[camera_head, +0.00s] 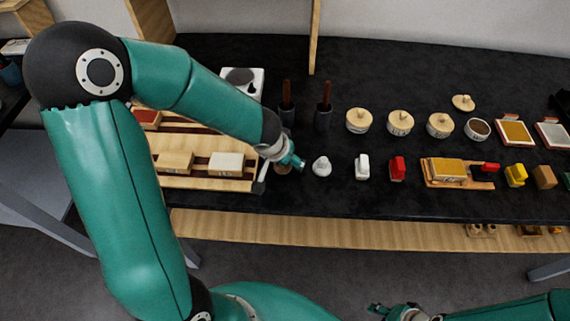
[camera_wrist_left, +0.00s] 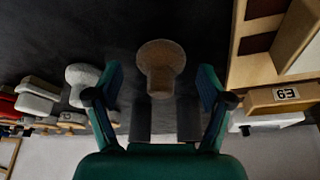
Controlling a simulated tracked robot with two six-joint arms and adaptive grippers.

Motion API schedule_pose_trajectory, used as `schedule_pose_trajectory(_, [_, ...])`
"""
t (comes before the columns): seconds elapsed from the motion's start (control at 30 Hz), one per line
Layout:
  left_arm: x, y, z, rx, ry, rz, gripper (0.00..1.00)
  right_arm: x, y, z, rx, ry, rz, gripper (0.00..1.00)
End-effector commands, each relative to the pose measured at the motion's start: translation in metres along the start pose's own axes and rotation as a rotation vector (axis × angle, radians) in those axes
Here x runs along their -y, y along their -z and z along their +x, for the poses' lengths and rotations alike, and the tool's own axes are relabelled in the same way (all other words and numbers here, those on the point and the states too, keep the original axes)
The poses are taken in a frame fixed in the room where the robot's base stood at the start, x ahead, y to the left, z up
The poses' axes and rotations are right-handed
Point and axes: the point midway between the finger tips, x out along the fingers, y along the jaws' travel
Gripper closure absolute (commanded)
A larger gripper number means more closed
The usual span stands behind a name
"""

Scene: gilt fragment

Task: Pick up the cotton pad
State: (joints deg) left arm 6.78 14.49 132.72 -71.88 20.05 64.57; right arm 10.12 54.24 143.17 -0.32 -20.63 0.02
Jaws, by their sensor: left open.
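A white rounded piece with a small top (camera_head: 321,167), which looks like the cotton pad, stands on the black table just right of my left gripper (camera_head: 291,162). It appears pale grey in the left wrist view (camera_wrist_left: 82,76), outside the left finger. My left gripper is open and empty. Between its spread fingers in the wrist view is a brown, round-topped piece (camera_wrist_left: 160,56); in the head view this piece (camera_head: 282,169) is partly hidden by the gripper. My right gripper (camera_head: 384,309) shows at the bottom edge, too small to read its jaws.
A wooden rack with blocks (camera_head: 210,183) stands close left of my left gripper. Two dark holders with brown handles (camera_head: 323,118) stand behind. A white block (camera_head: 362,167) and a red block (camera_head: 397,168) stand to the right. Bare table lies in front of them.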

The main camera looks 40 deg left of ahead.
Motion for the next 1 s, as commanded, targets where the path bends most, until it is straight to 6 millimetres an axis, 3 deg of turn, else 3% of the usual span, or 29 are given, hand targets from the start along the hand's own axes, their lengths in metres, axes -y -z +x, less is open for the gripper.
schedule_pose_trajectory(0.13, [0.000,0.000,-0.001,-0.001,0.000,-0.001,0.20,0.000,0.000,0.000,0.000,0.000,0.000,0.60])
schedule_pose_trajectory(0.47, [0.000,0.000,-0.001,0.000,0.001,-0.001,0.74,0.000,0.000,0.000,0.000,0.000,0.000,0.60])
schedule_pose_trajectory(0.77, [0.000,0.001,-0.002,-0.001,0.001,-0.001,0.74,0.000,0.000,-0.001,0.000,0.000,0.000,0.60])
schedule_pose_trajectory(1.0, [0.000,0.008,-0.017,-0.003,0.002,-0.003,0.74,0.004,0.000,-0.010,0.000,0.000,0.000,0.60])
